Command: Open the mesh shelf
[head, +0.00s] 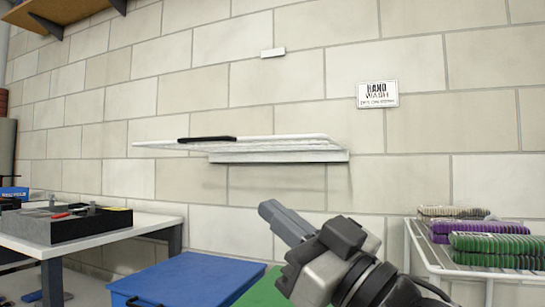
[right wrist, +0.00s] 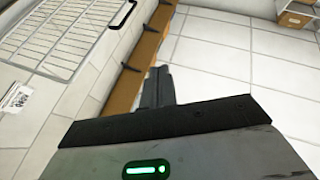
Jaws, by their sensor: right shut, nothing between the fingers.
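The mesh shelf (head: 290,147) is a white wire panel on the block wall, seen nearly edge-on in the head view. It juts out from the wall, roughly level, with a black handle or grip (head: 207,139) along its edge. Its wire grid also shows at the upper left of the right wrist view (right wrist: 75,38). My right gripper (head: 268,207) is below the shelf in the head view, apart from it, with its fingers together and empty. Its fingers also show in the right wrist view (right wrist: 160,75). My left gripper is not in view.
A workbench (head: 100,228) with a dark tray (head: 65,226) stands at left. A blue bin (head: 185,280) and a green one (head: 262,292) sit below. A white rack (head: 430,258) with green and purple packs is at right. A wooden shelf (head: 60,18) hangs upper left.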

